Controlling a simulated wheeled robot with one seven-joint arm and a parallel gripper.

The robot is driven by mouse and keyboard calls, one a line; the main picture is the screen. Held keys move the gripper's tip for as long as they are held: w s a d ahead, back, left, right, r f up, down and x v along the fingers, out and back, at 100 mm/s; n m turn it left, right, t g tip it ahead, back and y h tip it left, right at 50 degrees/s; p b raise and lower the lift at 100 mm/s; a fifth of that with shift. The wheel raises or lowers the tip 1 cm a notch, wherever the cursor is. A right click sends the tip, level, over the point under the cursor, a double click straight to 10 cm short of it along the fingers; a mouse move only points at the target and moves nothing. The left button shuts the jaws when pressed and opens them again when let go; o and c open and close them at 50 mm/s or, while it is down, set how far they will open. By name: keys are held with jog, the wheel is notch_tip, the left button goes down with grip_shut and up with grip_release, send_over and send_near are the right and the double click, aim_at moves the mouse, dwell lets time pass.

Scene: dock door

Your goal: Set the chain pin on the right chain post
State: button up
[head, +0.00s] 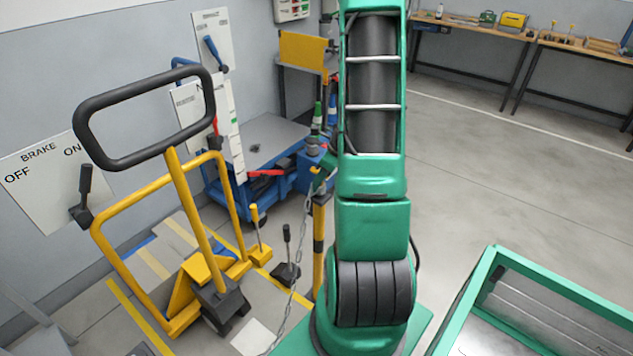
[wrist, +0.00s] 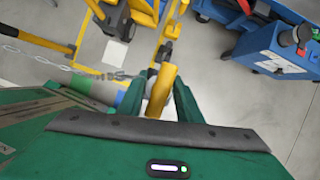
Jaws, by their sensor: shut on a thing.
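My gripper (wrist: 158,98) is shut, with its green fingers either side of a yellow rounded piece, which looks like the chain pin (wrist: 162,88). A grey chain (wrist: 60,66) runs left from beside the fingers in the wrist view. In the head view the chain (head: 299,255) hangs from near my gripper (head: 324,168) down to the floor. A yellow post with a dark band, apparently the right chain post (head: 319,250), stands just below my gripper. My arm hides part of this area. I cannot tell whether the pin touches the post's top.
A yellow pallet-truck-like frame (head: 182,185) with a black loop handle stands left. A blue cart (head: 262,140) is behind the post. A green-edged bin (head: 545,275) is front right. Workbenches (head: 480,30) line the back wall.

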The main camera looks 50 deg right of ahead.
jog(key=shift+f, duration=0.55)
jog(key=o, duration=1)
jog(key=shift+c, duration=0.2)
jog(key=v, duration=1.1)
jog(key=shift+a+r, duration=0.1)
dwell(0.5)
